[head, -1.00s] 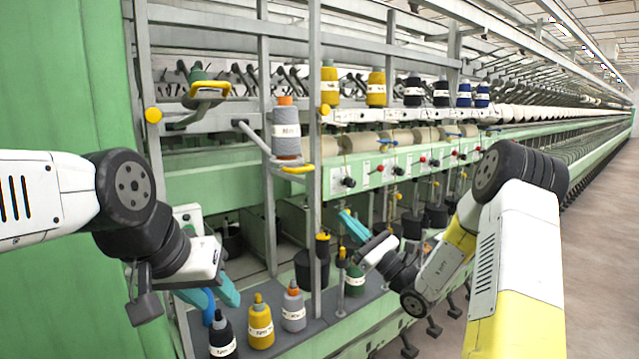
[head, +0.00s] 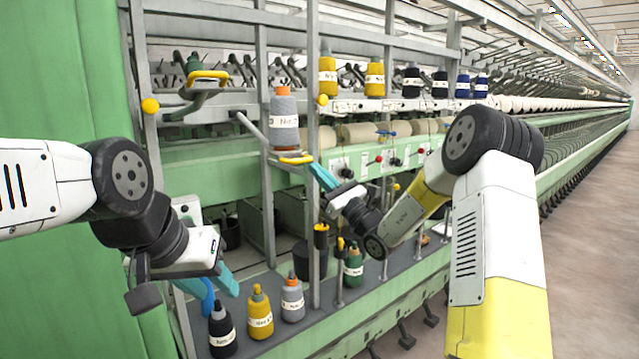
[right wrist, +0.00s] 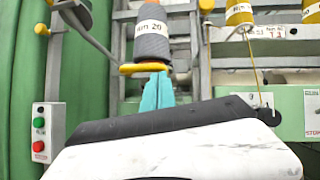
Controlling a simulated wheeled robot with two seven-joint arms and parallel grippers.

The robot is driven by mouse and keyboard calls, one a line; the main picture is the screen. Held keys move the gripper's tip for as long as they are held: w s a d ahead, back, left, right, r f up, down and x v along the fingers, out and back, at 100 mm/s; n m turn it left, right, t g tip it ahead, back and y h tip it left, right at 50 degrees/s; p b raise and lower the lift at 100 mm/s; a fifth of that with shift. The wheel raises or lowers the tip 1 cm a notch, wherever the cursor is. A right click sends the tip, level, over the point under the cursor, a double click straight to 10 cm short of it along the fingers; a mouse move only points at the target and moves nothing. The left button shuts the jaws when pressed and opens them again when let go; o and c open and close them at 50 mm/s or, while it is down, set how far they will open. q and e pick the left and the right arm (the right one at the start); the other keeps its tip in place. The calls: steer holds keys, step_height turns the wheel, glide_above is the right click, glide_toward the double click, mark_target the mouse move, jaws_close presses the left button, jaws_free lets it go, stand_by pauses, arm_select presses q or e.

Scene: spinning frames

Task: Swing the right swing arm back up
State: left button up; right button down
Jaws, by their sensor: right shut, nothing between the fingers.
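The right swing arm (head: 252,127) hangs out from the frame, low and toward me. It carries a grey yarn spool (head: 284,122) upright on a yellow-edged holder (head: 296,160). The spool and the holder (right wrist: 145,67) also show in the right wrist view. My right gripper (head: 316,170) is shut and empty, its cyan fingertips just below the yellow holder; I cannot tell if they touch. The fingers (right wrist: 157,90) point up under it in the wrist view. My left gripper (head: 208,285) is open and empty, low at the left.
Several spools stand on the grey ledge (head: 265,345) below. Yellow and dark spools (head: 375,78) line the upper rail. A metal post (head: 314,220) rises near my right gripper. A button box (right wrist: 40,132) is at left in the wrist view. The aisle floor (head: 590,250) is clear.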

steer(key=shift+r, duration=0.1)
stand_by(0.3)
step_height(320, 180, up, 24)
steer(key=g+h, duration=0.2)
steer(key=shift+s+d+m, duration=0.15)
steer(key=shift+s+m, duration=0.15)
steer(key=shift+s, duration=0.1)
stand_by(0.6)
steer(key=shift+f, duration=0.25)
